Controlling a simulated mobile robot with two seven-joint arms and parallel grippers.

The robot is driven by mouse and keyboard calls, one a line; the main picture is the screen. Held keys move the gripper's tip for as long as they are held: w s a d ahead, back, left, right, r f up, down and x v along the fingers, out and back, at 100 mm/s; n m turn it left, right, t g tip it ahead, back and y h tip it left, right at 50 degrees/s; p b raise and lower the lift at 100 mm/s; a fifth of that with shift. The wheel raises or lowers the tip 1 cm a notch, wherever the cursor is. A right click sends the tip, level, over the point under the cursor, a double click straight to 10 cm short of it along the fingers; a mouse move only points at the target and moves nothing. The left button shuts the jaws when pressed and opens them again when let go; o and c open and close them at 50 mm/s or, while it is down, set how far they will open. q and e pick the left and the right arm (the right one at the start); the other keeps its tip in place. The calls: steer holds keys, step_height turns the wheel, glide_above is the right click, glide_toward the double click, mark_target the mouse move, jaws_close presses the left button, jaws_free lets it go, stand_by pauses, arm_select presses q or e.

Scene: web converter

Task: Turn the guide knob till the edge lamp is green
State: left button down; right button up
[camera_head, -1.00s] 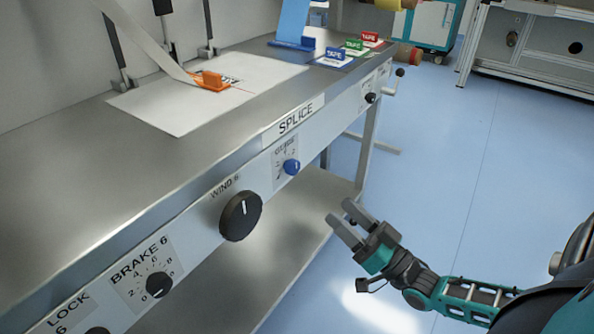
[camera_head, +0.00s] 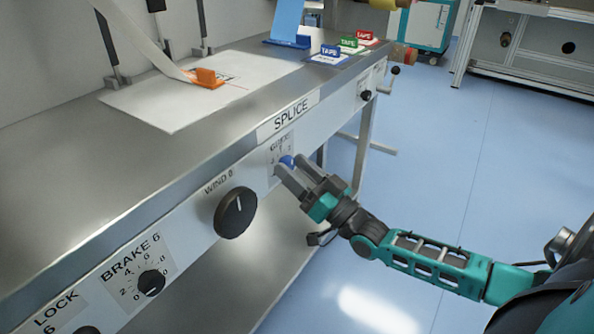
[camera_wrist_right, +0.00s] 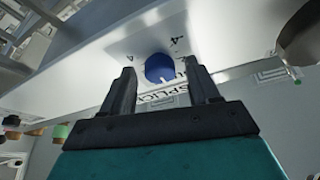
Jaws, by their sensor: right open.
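The blue guide knob (camera_head: 287,161) sits on the bench's front panel below the SPLICE label, partly hidden by my right gripper. In the right wrist view the knob (camera_wrist_right: 159,68) shows with a dial plate behind it. My right gripper (camera_head: 292,168) is at the knob in the head view. Its two open fingers (camera_wrist_right: 163,85) stand on either side of the knob in the wrist view; I cannot tell whether they touch it. I cannot make out an edge lamp in these frames. My left gripper is not in view.
The big black WIND knob (camera_head: 236,212) and the BRAKE knob (camera_head: 151,282) are on the same panel, to the left. Blue floor is clear at right.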

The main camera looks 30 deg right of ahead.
steer(key=c, duration=1)
steer(key=shift+r+m+h+p, duration=0.2)
steer(key=shift+m+h+p, duration=0.2)
steer(key=shift+m+p, duration=0.4)
steer(key=shift+c, duration=0.2)
steer(key=m+h+p, duration=0.1)
steer(key=m+p, duration=0.1)
steer(key=shift+s+a+m, duration=0.1)
steer(key=shift+m, duration=0.2)
steer(key=m+h+p, duration=0.1)
steer(key=m+p, duration=0.1)
steer(key=m, duration=0.1)
steer(key=shift+g+h+p, duration=0.3)
steer(key=shift+h+p, duration=0.1)
steer(key=shift+f+m, duration=0.1)
steer(key=shift+m, duration=0.4)
steer(key=o, duration=1)
steer(key=shift+o, duration=0.2)
